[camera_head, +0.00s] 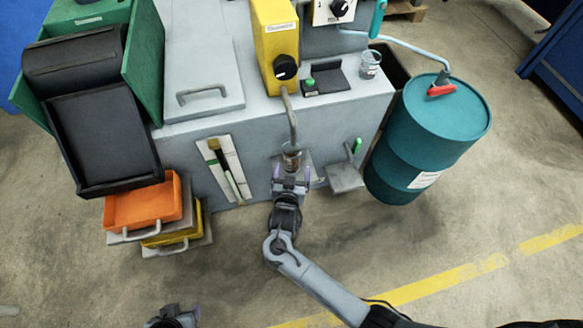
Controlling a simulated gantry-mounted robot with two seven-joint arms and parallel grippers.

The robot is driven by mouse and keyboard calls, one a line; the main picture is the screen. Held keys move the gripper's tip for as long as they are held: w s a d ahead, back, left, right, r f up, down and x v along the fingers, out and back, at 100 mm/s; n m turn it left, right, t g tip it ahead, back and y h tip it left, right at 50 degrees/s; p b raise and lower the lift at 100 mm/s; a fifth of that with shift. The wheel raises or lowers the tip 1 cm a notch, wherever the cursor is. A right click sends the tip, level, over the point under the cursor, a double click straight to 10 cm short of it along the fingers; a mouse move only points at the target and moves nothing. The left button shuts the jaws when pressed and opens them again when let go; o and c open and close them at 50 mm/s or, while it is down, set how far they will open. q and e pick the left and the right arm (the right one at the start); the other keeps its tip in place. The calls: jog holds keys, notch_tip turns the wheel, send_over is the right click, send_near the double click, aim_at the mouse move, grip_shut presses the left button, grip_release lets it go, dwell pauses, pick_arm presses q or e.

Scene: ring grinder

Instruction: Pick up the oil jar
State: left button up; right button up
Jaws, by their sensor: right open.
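A small jar with dark brown contents (291,156) stands upright under the curved pipe, on a small grey shelf at the machine's front. It looks like the oil jar. My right gripper (291,178) is open just in front of this jar, with its fingers pointing towards it. I cannot tell whether the fingers reach around the jar; part of its base is hidden. My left gripper (177,314) is partly visible at the bottom edge, far from the jar, and its jaw state is unclear.
The curved pipe (292,118) comes down from the yellow unit (275,40) directly above the jar. A brush (216,155) hangs at the left and a grey bracket (346,176) juts out at the right. A clear cup (370,64) stands on the machine (240,125). A teal barrel (425,130) stands at the right.

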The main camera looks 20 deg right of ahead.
aim_at(290, 166)
jog(key=shift+w+a+f+b, duration=0.2)
jog(key=shift+w+a+b, duration=0.05)
jog(key=shift+w+b, duration=0.25)
jog(key=shift+w+d+f, duration=0.1)
jog(key=shift+w+f, duration=0.05)
jog(key=shift+w, duration=0.25)
jog(key=shift+r+b+x, duration=0.2)
jog(key=shift+b+x, duration=1.2)
jog(key=shift+x, duration=0.65)
jog(key=shift+c, duration=0.3)
jog(key=c, duration=1.2)
jog(key=shift+r, duration=0.1)
